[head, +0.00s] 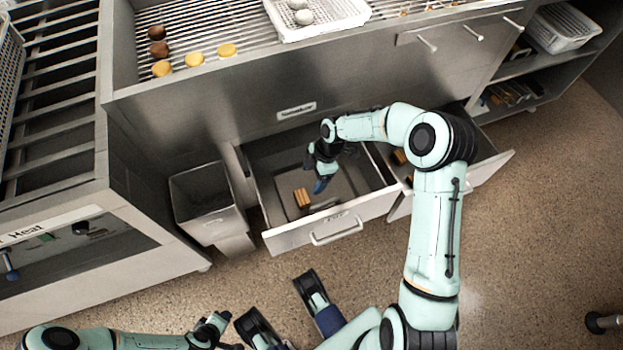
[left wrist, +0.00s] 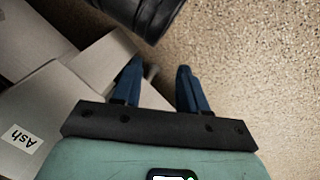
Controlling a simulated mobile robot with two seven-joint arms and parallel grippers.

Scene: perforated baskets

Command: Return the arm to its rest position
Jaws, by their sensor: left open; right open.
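My right arm reaches up and bends left in the head view. Its gripper (head: 322,178) is open, over an open drawer (head: 350,218), with its dark blue fingertips pointing down. I cannot tell its exact height above the drawer floor. My left arm (head: 120,340) lies low along the bottom left of the head view. The left gripper (left wrist: 158,88) is open in the left wrist view, with nothing between its two blue fingers.
A second open drawer (head: 487,170) stands right of the first, partly behind my right arm. A metal bin (head: 205,200) is at left. Above are a grill with brown and yellow rounds (head: 227,50) and a white perforated basket (head: 345,22).

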